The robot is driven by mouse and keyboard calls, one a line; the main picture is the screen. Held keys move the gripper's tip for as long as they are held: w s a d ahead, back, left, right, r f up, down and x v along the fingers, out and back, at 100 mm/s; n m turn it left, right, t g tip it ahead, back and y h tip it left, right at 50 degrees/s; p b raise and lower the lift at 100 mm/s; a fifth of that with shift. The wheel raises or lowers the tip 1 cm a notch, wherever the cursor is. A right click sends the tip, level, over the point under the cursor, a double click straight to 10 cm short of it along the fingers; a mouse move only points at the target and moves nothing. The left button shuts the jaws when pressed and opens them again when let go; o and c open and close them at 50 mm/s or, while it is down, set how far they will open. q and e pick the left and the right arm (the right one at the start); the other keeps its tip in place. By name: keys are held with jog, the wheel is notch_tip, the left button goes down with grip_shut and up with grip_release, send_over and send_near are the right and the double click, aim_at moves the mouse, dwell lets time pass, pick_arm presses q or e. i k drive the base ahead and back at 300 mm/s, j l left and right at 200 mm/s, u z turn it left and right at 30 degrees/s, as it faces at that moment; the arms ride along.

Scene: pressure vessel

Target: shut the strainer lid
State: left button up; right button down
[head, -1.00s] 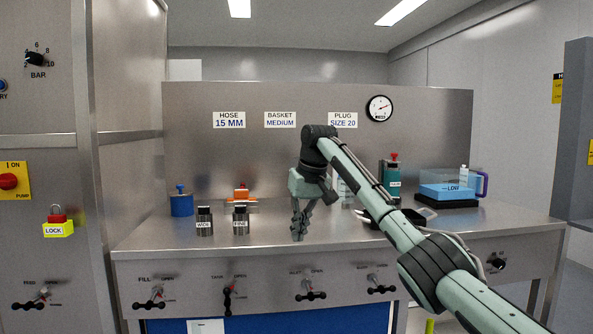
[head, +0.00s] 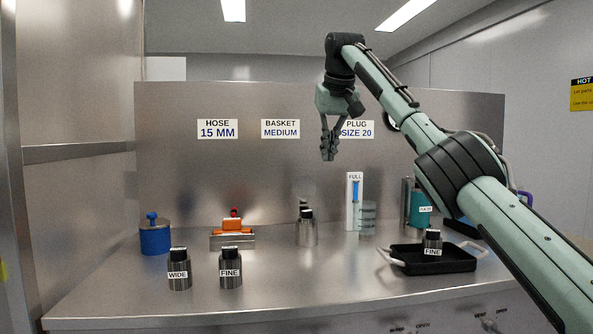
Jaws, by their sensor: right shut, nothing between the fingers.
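I cannot make out for sure which thing here is the strainer or its lid. My right gripper (head: 329,150) is shut and empty, pointing down in the air in front of the steel back panel, well above the bench. A blue canister (head: 155,239) with a blue knob stands at the left of the bench. An orange piece (head: 232,225) with a red knob on top sits on a low steel block, right of the canister. My left gripper is not in view.
A white FULL gauge (head: 354,205) stands behind. A black tray (head: 445,264) holds another FINE cylinder. My right arm hides part of the right side.

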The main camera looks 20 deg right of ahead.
aim_at(304, 187)
jog(key=i+l, duration=0.2)
jog(key=i, duration=0.35)
jog(key=i+l, duration=0.2)
jog(key=i, duration=0.35)
